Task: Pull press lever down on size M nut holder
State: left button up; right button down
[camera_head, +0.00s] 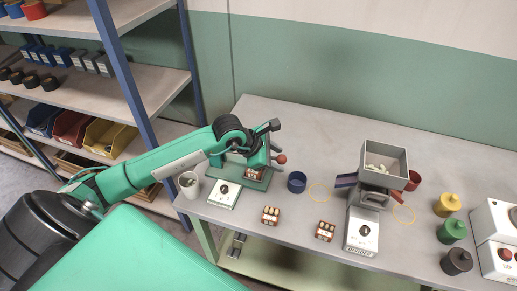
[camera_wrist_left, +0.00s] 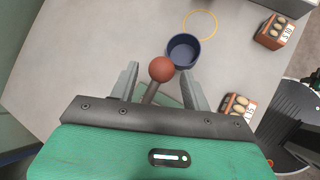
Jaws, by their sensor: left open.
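The press (camera_head: 243,181) stands on a green base at the left end of the table. Its lever ends in a red ball knob (camera_head: 281,159); the knob also shows in the left wrist view (camera_wrist_left: 162,69). A wooden nut holder (camera_head: 254,173) sits in the press; I cannot read its size. My left gripper (camera_head: 275,146) is open at the lever. In the wrist view the knob and its rod stand between the two grey fingers, with a gap visible on each side. Much of the press is hidden behind my left arm. My right gripper is not in view.
Two more nut holders (camera_head: 271,215) (camera_head: 325,231) stand near the table's front edge. A dark blue cup (camera_head: 297,182) stands right of the press, a white cup (camera_head: 189,184) left of it. A grey hopper (camera_head: 384,163) with a divider box (camera_head: 361,232) stands farther right.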

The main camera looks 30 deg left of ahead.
pick_arm(q)
jog(key=b+v, duration=0.2)
jog(key=v, duration=0.8)
jog(key=shift+s+r, duration=0.2)
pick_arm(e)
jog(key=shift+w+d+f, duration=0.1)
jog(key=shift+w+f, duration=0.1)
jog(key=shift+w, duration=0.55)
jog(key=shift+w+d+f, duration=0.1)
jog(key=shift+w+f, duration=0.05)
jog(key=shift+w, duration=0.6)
